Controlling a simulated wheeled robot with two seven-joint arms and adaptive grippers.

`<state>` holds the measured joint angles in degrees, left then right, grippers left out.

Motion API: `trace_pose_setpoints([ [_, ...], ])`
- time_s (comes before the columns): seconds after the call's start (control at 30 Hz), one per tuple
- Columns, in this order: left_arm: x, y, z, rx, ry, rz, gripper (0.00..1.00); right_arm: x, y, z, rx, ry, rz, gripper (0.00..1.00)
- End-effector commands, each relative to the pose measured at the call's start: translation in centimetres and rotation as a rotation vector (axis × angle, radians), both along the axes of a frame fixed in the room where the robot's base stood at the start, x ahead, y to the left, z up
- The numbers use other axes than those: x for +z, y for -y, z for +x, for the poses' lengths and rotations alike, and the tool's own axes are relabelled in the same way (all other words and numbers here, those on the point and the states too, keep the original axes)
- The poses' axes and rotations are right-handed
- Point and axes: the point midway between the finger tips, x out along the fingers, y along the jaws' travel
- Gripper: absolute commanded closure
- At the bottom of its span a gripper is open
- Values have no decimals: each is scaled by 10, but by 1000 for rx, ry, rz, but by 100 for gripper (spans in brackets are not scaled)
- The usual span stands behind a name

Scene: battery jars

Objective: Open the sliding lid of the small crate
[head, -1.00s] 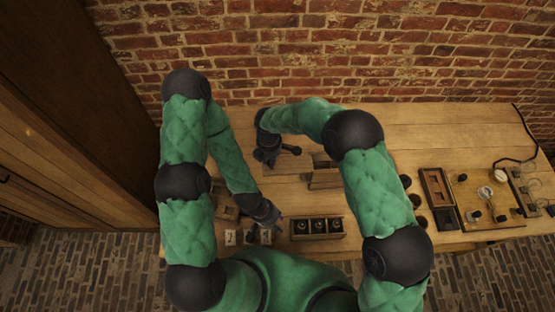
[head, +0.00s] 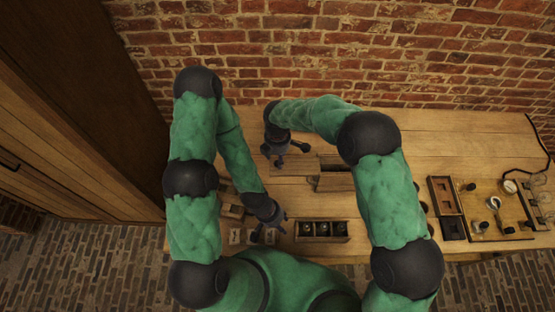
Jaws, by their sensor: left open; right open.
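A small wooden crate (head: 334,183) stands on the bench right of centre, partly hidden by my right arm. A flat wooden piece shows along its top; I cannot tell how far the lid is slid. My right gripper (head: 290,157) is open and empty, left of the crate and apart from it. My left gripper (head: 279,222) is open near the bench's front edge, between the small labelled blocks and a tray of dark jars (head: 322,240).
Small wooden blocks (head: 236,237) lie by the front edge at left. A wooden case (head: 434,190) and a board with glass and metal parts (head: 482,205) stand at right. A brick wall (head: 330,60) closes the back. The bench's back right is clear.

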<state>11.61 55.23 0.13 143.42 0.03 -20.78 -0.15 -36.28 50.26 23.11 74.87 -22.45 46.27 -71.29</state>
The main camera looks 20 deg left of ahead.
Motion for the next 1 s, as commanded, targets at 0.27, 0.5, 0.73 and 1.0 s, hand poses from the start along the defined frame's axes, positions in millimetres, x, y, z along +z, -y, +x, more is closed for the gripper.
trace_pose_setpoints([
  [0.27,0,0,0,0,0,0,59,57,0,1,1,2,2,50],
  [0.5,0,0,0,0,0,0,59,85,0,0,0,1,1,50],
  [0.73,0,0,0,0,0,0,59,90,0,0,0,0,0,50],
  [1.0,0,0,0,0,0,0,59,89,0,0,1,0,0,50],
])
